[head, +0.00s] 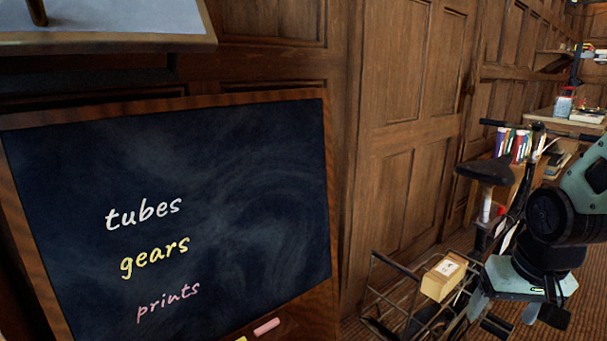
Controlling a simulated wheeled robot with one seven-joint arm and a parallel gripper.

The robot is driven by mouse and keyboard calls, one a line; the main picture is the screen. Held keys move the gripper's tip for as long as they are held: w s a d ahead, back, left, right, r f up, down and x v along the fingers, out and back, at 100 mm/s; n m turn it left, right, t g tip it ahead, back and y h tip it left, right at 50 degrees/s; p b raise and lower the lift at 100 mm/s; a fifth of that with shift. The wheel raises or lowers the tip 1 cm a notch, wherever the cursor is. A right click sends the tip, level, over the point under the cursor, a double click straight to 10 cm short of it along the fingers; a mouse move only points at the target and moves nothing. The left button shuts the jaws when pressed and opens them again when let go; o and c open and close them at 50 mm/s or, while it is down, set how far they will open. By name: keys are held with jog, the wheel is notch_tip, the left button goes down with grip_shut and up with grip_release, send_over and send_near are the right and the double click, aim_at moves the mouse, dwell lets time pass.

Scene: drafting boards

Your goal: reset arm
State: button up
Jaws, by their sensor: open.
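My gripper (503,312) hangs at the lower right of the head view, at the end of my teal and black arm (562,214). Its fingers point down and stand apart, with nothing seen between them. Part of the arm is cut off by the right edge of the picture.
A framed chalkboard (255,190) reading "tubes", "gears" and "prints" fills the left, with pink chalk (267,326) on its ledge. A bicycle with a dark saddle (487,170) and a wire basket (375,300) holding a cardboard box (440,281) stands close behind my gripper.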

jog(key=s+a+r+n+g, duration=0.35)
jog(key=s+a+n, duration=0.65)
jog(key=s+a, duration=0.8)
notch_tip(320, 180, up, 19)
jog(key=w+p, duration=0.2)
jog(key=p, duration=1.7)
jog(key=shift+a+t+y, duration=0.4)
jog(key=shift+t, duration=0.05)
jog(key=shift+r, duration=0.1)
